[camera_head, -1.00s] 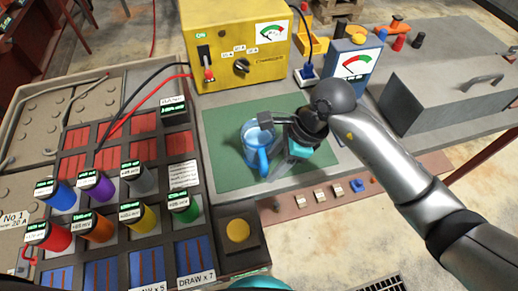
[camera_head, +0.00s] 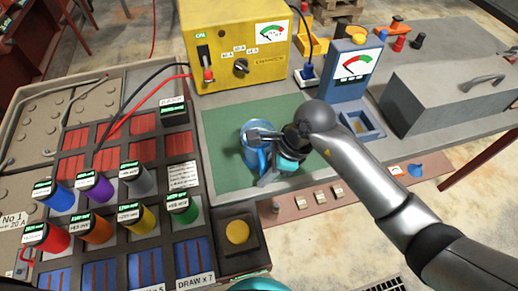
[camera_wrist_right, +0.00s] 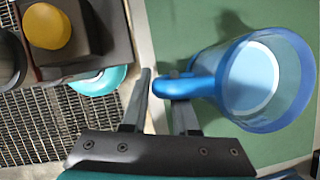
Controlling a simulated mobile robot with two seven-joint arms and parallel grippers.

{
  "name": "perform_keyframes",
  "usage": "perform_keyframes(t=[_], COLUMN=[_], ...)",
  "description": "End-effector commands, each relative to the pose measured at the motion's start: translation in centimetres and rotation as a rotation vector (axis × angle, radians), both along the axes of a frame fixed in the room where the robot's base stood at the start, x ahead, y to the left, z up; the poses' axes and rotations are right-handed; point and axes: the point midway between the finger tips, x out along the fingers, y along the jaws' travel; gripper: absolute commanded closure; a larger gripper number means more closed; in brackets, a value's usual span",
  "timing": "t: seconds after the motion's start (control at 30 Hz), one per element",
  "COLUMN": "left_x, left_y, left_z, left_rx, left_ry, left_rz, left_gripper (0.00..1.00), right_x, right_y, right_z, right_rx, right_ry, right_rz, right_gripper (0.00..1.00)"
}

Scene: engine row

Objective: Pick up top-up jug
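The top-up jug (camera_head: 251,155) is a clear blue jug standing on the green mat (camera_head: 226,172). In the right wrist view the jug (camera_wrist_right: 268,85) shows its round rim and pale inside, with its blue handle (camera_wrist_right: 172,87) pointing left. My right gripper (camera_head: 261,149) is at the jug in the head view and partly covers it. In the wrist view the right gripper (camera_wrist_right: 161,88) is open, with one finger on each side of the handle's outer end. I cannot tell whether the fingers touch it. My left gripper is not in view.
A yellow meter box (camera_head: 235,45) and a blue meter unit (camera_head: 350,68) stand behind the mat. A grey lidded case (camera_head: 450,90) is at right. A tray of coloured cylinders (camera_head: 137,215) lies at left, with a yellow button (camera_head: 237,231) in front. Red and black cables run across the left.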

Motion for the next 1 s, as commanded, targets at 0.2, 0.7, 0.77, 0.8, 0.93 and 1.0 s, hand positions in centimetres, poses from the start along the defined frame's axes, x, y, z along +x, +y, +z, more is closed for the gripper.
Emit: perform_keyframes(t=[0.2,0.7,0.77,0.8,0.93,1.0], left_x=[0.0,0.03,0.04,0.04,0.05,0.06], left_y=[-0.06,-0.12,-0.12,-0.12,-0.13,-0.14], left_z=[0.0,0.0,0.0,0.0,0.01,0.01], left_rx=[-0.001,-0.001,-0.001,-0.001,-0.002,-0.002], left_ry=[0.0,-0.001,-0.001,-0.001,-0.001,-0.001], left_rz=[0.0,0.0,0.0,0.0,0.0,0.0], left_gripper=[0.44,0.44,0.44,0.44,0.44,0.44], right_x=[0.0,0.02,0.02,0.02,0.03,0.03], right_y=[0.01,0.02,0.03,0.03,0.03,0.03], right_z=[0.03,0.05,0.06,0.06,0.06,0.06], right_rx=[0.0,0.001,0.001,0.001,0.001,0.001], right_ry=[0.0,-0.001,-0.001,-0.001,-0.001,-0.001], right_rz=[0.001,0.001,0.001,0.001,0.001,0.001], right_gripper=[0.99,1.0,1.0,1.0,1.0,1.0])
